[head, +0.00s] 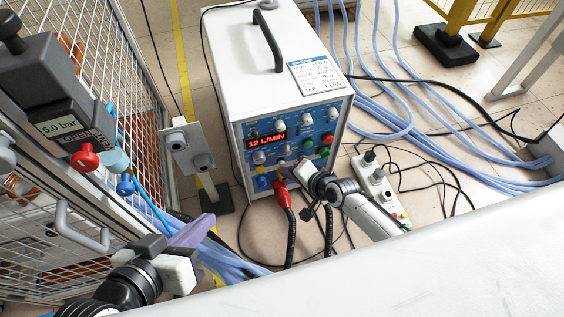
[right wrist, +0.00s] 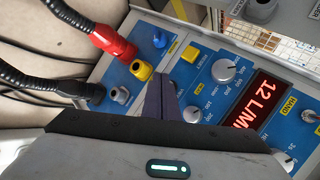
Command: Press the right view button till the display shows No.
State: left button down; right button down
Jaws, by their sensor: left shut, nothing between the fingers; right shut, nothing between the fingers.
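The induction heater (head: 250,70) is a white box with a blue front panel (right wrist: 205,75). Its red-lit display (head: 266,141) reads "12 L/MIN"; in the right wrist view the display (right wrist: 258,100) is turned sideways and partly cut off. I cannot tell which control is the right view button. My right gripper (head: 284,168) is shut and empty in front of the panel's lower part. In the right wrist view its purple fingers (right wrist: 160,88) point at the panel, beside a yellow button (right wrist: 190,54); contact is unclear. My left gripper (head: 196,232) is shut and empty, away from the heater at lower left.
A red plug (head: 282,194) with a black cable sits in the panel's lower edge. A power strip (head: 375,180) lies right of the heater. Blue hoses (head: 430,150) cross the floor. A pressure unit (head: 62,128) reading 5.0 bar and mesh fencing stand at left.

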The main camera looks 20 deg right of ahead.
jog(key=shift+s, duration=0.25)
jog(key=s+p, duration=0.2)
jog(key=s, duration=0.3)
jog(key=shift+d+p, duration=0.1)
jog(key=shift+p, duration=0.2)
dwell(0.8)
